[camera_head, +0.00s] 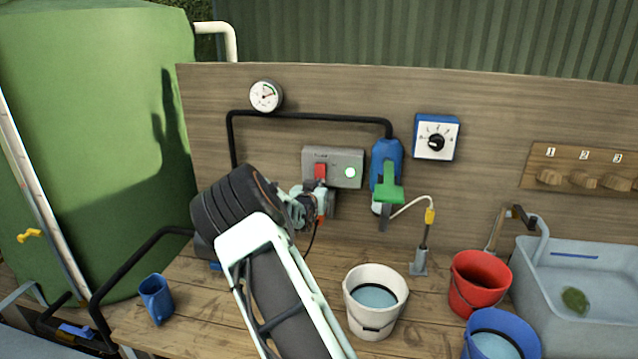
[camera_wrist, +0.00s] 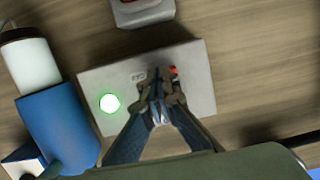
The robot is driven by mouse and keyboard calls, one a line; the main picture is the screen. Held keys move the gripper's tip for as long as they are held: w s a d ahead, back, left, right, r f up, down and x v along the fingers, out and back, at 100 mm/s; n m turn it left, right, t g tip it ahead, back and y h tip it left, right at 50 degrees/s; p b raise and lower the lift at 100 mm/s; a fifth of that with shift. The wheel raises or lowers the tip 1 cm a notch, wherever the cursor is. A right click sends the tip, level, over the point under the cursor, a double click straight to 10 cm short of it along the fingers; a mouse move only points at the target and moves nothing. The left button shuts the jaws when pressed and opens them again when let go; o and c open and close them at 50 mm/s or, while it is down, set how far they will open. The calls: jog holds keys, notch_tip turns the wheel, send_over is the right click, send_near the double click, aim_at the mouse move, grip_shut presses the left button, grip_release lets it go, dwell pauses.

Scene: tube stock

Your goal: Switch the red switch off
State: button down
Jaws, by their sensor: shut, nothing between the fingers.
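The red switch (camera_head: 320,171) sits on the grey control box (camera_head: 340,155) on the wooden back board. A round lamp (camera_head: 350,172) on the box glows green; it also shows in the wrist view (camera_wrist: 110,103). My gripper (camera_head: 320,203) is in front of the box's lower left part, just below the switch in the head view. In the wrist view my gripper's fingers (camera_wrist: 160,80) are shut and empty, over the box face. They hide most of the red switch, with a small red part (camera_wrist: 173,70) showing beside the tips. Contact cannot be told.
A blue pump with a green handle (camera_head: 388,190) is right of the box. A black pipe (camera_head: 310,115) runs above it. A white bucket (camera_head: 372,325), red bucket (camera_head: 478,285) and blue mug (camera_head: 157,298) stand on the bench. A gauge (camera_head: 265,96) and dial (camera_head: 436,138) are higher up.

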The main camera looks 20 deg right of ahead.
jog(key=shift+f, duration=0.1)
dwell(0.3)
jog(key=shift+w+d+f+b, duration=0.15)
jog(key=shift+f+b, duration=0.2)
jog(key=shift+b, duration=0.85)
jog(key=b, duration=0.1)
jog(key=t+b, duration=0.1)
jog(key=b, duration=0.1)
jog(key=shift+w+d+f+h, duration=0.15)
jog(key=shift+w+h, duration=0.1)
jog(key=shift+h, duration=0.15)
jog(key=shift+r, duration=0.35)
jog(key=shift+f, duration=0.15)
